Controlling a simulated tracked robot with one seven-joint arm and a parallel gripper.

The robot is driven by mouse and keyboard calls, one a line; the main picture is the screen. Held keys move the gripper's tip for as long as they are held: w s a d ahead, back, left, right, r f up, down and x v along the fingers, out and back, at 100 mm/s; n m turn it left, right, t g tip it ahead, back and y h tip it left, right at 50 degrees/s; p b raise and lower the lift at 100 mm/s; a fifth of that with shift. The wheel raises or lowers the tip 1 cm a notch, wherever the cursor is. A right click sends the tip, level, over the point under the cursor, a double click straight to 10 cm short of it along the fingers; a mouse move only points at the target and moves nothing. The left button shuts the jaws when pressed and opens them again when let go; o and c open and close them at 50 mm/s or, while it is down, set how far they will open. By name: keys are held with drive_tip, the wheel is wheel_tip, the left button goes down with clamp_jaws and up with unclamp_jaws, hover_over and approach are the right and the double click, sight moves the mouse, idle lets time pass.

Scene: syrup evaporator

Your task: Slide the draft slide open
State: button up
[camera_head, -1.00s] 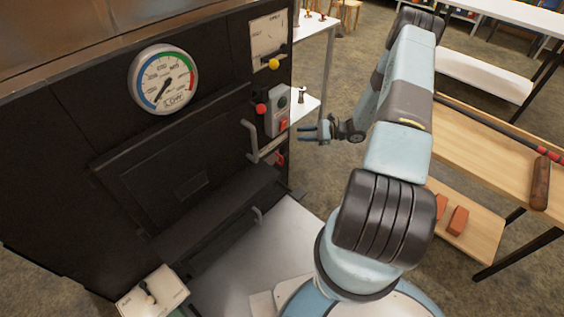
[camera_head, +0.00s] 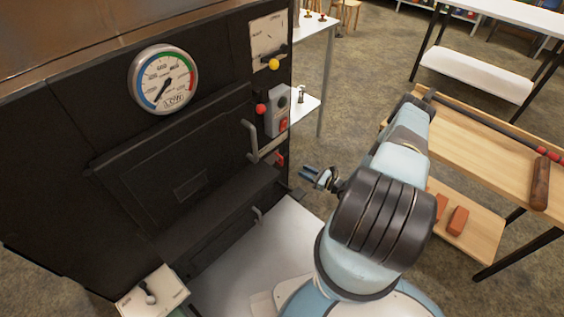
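My gripper (camera_head: 305,172) is in front of the right side of the black firebox front, pointing left. Its two blue fingers look apart with nothing between them. It is lower than the large grey door handle (camera_head: 250,140) and to its right, apart from the front. A small grey handle (camera_head: 257,215) sits on the low black panel (camera_head: 225,228), below and left of my gripper. No readable label marks the draft slide; I cannot tell for sure whether this low panel is it.
A gauge (camera_head: 163,80), a yellow knob (camera_head: 273,64), a red knob (camera_head: 261,109) and a grey switch box (camera_head: 278,112) are on the front. A white lever box (camera_head: 152,293) stands lower left. A wooden bench (camera_head: 485,140) is at right. Floor behind my gripper is clear.

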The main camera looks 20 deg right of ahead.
sight(282, 164)
drive_tip(key=x, duration=1.3)
drive_tip(key=shift+a, duration=0.1)
clamp_jaws()
